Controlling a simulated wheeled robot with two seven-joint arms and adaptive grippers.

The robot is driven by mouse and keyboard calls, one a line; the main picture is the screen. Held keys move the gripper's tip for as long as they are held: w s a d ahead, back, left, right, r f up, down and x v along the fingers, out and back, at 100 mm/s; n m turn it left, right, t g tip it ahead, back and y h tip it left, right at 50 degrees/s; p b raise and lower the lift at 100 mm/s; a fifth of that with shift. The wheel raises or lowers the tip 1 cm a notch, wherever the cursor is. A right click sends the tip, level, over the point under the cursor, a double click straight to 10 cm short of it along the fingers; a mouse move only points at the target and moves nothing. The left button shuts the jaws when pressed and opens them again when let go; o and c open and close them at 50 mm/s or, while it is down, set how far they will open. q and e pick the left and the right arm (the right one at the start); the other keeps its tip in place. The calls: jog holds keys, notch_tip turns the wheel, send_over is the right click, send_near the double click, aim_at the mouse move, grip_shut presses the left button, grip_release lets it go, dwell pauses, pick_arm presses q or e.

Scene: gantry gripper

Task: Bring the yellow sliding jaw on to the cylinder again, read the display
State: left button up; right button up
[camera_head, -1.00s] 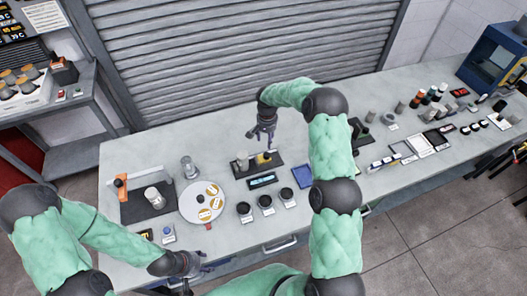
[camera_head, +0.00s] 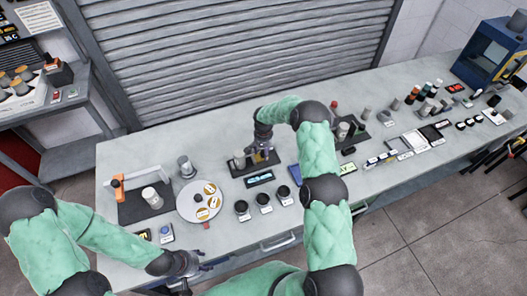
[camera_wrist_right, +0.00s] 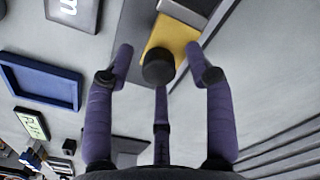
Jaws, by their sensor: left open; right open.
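The yellow sliding jaw (camera_wrist_right: 178,38) with its black knob (camera_wrist_right: 158,67) lies on the dark gauge base in the right wrist view. In the head view my right gripper (camera_head: 264,156) largely hides it. My right gripper is open, with its purple fingers spread around the knob. I cannot tell whether they touch it. The grey cylinder (camera_head: 239,159) stands upright on the same base, left of the jaw. The display (camera_head: 259,179) lies in front of the base, lit blue, its digits too small to read. My left gripper (camera_head: 190,272) is open and empty at the table's front edge.
Three black round cups (camera_head: 263,200) stand in front of the display. A round white plate (camera_head: 201,200) with yellow-labelled pieces is at left. A blue tray (camera_wrist_right: 40,82) lies near the gauge. Another dark stand (camera_head: 348,132) is right of my right arm.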

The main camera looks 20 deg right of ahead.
aim_at(256, 159)
grip_shut()
jog(key=shift+w+a+b, duration=0.1)
jog(key=shift+a+b, duration=0.65)
jog(key=shift+a, duration=1.1)
grip_release()
notch_tip(256, 159, up, 12)
jog(key=shift+r, duration=0.1)
